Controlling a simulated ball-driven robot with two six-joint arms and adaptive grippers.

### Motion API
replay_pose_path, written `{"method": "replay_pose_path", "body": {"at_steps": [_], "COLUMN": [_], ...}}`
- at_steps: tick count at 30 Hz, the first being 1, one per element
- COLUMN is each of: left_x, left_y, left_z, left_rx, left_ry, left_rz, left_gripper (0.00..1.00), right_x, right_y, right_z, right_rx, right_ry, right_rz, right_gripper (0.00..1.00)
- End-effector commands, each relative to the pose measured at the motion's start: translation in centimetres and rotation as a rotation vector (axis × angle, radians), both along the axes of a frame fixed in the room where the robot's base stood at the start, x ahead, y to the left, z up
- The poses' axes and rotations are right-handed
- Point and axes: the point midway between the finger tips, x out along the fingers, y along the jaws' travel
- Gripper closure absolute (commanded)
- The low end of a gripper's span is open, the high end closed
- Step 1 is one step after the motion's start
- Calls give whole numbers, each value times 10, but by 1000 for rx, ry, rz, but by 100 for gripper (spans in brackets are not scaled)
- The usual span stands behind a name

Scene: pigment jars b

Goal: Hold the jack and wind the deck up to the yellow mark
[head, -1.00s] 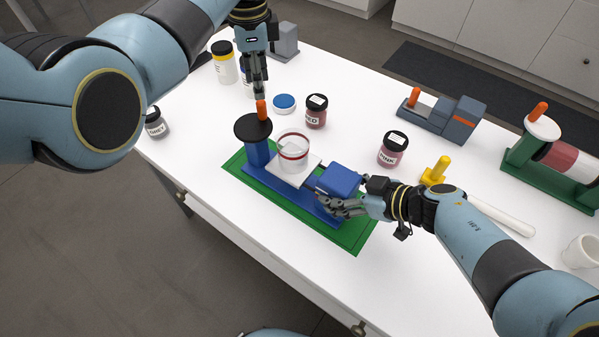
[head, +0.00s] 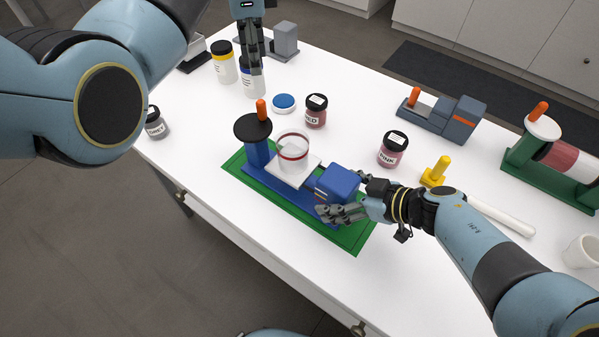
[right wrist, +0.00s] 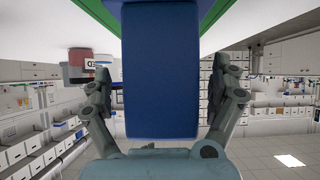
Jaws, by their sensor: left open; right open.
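The blue jack (head: 278,185) stands on a green mat (head: 353,240). Its black crank disc (head: 252,127) carries an upright orange knob (head: 261,110). Its white deck (head: 283,175) bears a glass jar with a red band (head: 293,152). I cannot make out a yellow mark. My right gripper (head: 330,208) is open at the jack's blue end block (head: 340,183). In the right wrist view the block (right wrist: 160,70) stands between the two fingers, with gaps on both sides. My left gripper (head: 256,68) is open and empty, above and behind the knob, in front of a white jar (head: 252,88).
Red (head: 316,111) and pink (head: 393,149) jars, a blue lid (head: 284,103) and a yellow peg piece (head: 436,172) stand behind the jack. A grey device (head: 441,115), a green-framed roller (head: 560,160) and a white cup (head: 581,251) are right.

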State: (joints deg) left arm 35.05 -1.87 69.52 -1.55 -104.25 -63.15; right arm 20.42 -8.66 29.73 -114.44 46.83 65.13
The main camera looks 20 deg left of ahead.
Motion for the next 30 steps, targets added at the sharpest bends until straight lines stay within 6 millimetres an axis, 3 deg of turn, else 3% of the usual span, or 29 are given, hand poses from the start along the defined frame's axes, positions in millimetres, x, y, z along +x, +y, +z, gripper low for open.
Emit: {"method": "replay_pose_path", "body": {"at_steps": [8,14,30], "left_x": [0,0,0], "left_y": [0,0,0], "left_z": [0,0,0], "left_rx": [0,0,0], "left_ry": [0,0,0], "left_rz": [0,0,0], "left_gripper": [57,57,57], "right_x": [1,-3,-31], "right_y": [-1,-13,-84], "right_z": [3,11,61], "right_rx": [3,5,-1], "right_ry": [-3,-8,-2], "right_rz": [0,-1,-1], "right_gripper": [7,7,7]}}
